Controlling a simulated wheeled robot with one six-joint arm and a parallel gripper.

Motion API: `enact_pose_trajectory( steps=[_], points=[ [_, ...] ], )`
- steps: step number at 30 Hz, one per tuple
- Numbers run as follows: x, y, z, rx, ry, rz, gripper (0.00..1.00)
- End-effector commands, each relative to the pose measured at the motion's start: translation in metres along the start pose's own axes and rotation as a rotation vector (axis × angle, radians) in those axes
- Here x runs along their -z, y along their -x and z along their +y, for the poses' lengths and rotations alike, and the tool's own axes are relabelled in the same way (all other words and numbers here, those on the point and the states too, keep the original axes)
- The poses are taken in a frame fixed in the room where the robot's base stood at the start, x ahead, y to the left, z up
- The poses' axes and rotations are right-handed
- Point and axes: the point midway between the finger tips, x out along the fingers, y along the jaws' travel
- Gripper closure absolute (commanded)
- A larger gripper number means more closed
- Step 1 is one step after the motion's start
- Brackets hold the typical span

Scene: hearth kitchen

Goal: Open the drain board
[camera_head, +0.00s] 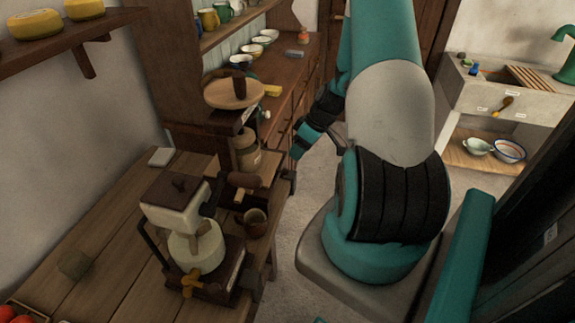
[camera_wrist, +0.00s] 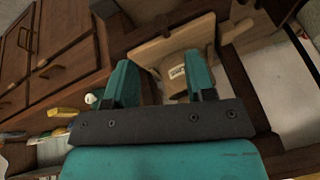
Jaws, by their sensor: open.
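A slatted wooden board (camera_head: 528,77) lies at the stone sink (camera_head: 505,103) at the upper right of the head view. I take it for the drain board, and it does not show in the wrist view. My gripper (camera_wrist: 161,84) is open and empty in the wrist view, with its two teal fingers apart. It points at a wooden frame (camera_wrist: 148,50) with a labelled tan jar (camera_wrist: 176,77); I cannot tell whether it touches them. In the head view my arm reaches down beside the wooden dresser, far from the sink, and the fingertips are not clear.
A wooden table (camera_head: 108,235) with a cream grinder (camera_head: 175,207) and a brown cup (camera_head: 256,223) fills the lower left. A dresser (camera_head: 285,65) with bowls stands behind. Bowls (camera_head: 509,151) sit beneath the sink.

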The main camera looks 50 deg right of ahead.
Motion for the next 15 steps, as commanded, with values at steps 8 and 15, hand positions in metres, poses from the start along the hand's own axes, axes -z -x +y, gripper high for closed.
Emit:
enact_pose_trajectory(
  steps=[8, 15],
  points=[
    [0.001, -0.057, -0.002, 0.004, 0.001, -0.002, 0.50],
    [0.001, -0.084, 0.000, 0.000, 0.001, -0.001, 0.50]
  ],
)
